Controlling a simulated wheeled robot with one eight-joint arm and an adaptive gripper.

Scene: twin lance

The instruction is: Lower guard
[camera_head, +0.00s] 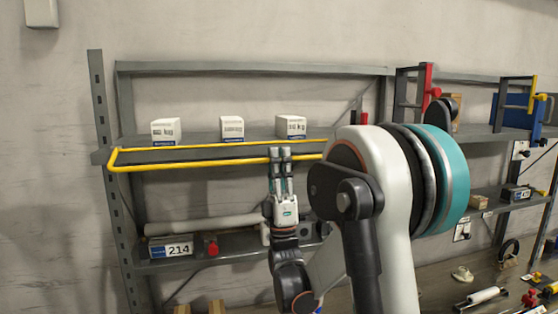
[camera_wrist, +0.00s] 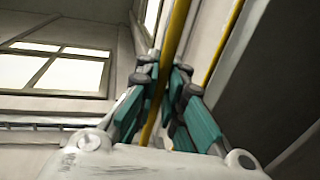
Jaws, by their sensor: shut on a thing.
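The guard is a yellow tubular rail (camera_head: 200,164) at the upper shelf of the left rack. It juts out in front of the shelf, roughly level. My gripper (camera_head: 280,156) reaches up from below to the rail's front bar, right of its middle, and is shut on it. In the wrist view the yellow bar (camera_wrist: 171,60) runs between the teal fingers of my gripper (camera_wrist: 170,85). The rail's right end is hidden behind my arm.
White boxes (camera_head: 166,131) stand on the upper shelf behind the rail. The lower shelf holds a pale roll (camera_head: 205,224), a box marked 214 (camera_head: 170,247) and a red knob (camera_head: 211,246). Red and yellow brackets (camera_head: 428,85) are at the right. The space in front of the rail's left part is clear.

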